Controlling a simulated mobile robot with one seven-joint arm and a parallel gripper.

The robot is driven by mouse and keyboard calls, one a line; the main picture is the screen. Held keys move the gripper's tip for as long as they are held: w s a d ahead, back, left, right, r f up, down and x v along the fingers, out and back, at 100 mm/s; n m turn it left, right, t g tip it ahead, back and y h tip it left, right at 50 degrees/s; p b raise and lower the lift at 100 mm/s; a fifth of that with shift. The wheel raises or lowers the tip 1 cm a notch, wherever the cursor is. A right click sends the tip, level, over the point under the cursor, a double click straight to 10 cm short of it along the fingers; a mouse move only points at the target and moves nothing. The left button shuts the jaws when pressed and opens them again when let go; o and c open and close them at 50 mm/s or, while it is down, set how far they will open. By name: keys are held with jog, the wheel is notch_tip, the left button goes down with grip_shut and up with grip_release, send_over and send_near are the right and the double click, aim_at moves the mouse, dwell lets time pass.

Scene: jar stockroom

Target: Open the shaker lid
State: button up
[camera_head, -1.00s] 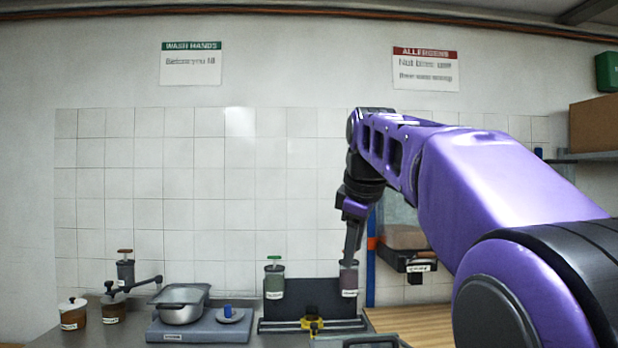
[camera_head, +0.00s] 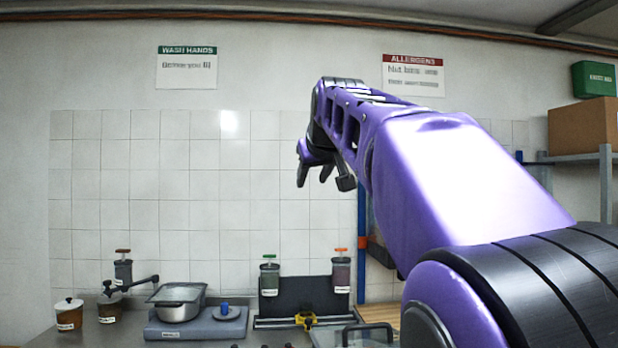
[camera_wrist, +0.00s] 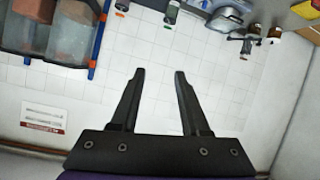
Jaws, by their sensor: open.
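I cannot tell for certain which container is the shaker; the labels are too small to read. A jar with an orange top (camera_head: 341,275) and a jar with a green top (camera_head: 269,279) stand at the dark panel. Both tops stand up above the jar bodies. My gripper (camera_head: 316,175) is open and empty, high above and between the orange-topped and green-topped jars, touching nothing. Its spread fingers (camera_wrist: 159,72) show in the wrist view, with tiled wall between them.
A lidded pan (camera_head: 180,311) and a blue-knobbed disc (camera_head: 227,313) sit on a grey platform. Brown pots, one with a white lid (camera_head: 69,320), stand left. A glass-lidded tray (camera_head: 355,336) is in front. Shelving with a cardboard box (camera_head: 583,127) is right. The air before the tiles is clear.

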dwell(0.4)
jog(key=n+g+h+p, duration=0.4)
jog(key=n+g+h, duration=0.45)
jog(key=h, duration=0.75)
send_near(364, 326)
jog(key=shift+n+t, duration=0.35)
jog(key=shift+n, duration=0.1)
jog(key=b+x, duration=0.1)
jog(key=x, duration=1)
jog(key=shift+s+d+f, duration=0.1)
jog(key=shift+d, duration=0.15)
grip_shut()
